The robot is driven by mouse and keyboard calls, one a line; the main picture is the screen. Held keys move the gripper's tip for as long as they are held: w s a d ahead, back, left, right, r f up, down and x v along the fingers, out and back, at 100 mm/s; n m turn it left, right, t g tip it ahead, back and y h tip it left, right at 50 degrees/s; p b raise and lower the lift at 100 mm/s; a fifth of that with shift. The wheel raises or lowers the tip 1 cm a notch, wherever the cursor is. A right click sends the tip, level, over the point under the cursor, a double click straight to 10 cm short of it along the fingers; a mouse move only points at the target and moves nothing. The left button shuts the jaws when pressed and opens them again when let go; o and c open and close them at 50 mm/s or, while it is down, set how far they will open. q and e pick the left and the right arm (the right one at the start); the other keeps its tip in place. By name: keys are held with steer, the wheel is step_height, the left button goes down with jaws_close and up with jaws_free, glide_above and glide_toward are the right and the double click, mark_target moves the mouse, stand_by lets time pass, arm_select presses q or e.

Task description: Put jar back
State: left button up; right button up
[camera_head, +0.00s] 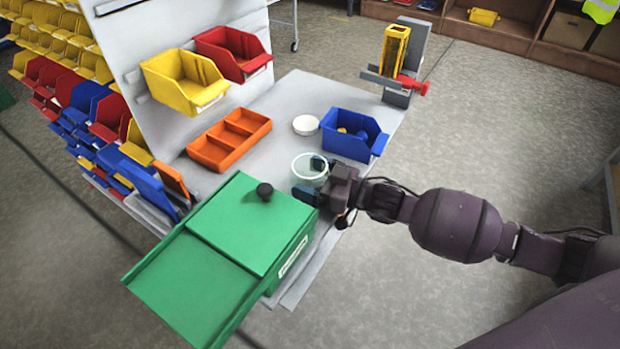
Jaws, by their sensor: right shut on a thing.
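A clear glass jar (309,171) with a pale rim stands upright at the right side of the grey table, behind the green box. My right gripper (311,178) reaches in from the right and is shut on the jar, one finger on its far side and one on its near side. Whether the jar's base touches the table is hard to tell. A round white lid (305,125) lies flat on the table behind the jar. My left gripper is not in view.
A green box (240,220) with a black knob fills the table's near end. A blue bin (350,136) with small items stands behind the jar. An orange divided tray (229,139) lies left. Yellow (184,80) and red (233,54) bins hang on the panel. A grey stand (404,65) is at the back.

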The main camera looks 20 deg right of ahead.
steer(key=shift+w+a+f, duration=0.1)
steer(key=shift+f, duration=0.3)
steer(key=shift+r, duration=0.1)
steer(key=o, duration=0.7)
steer(key=shift+o, duration=0.2)
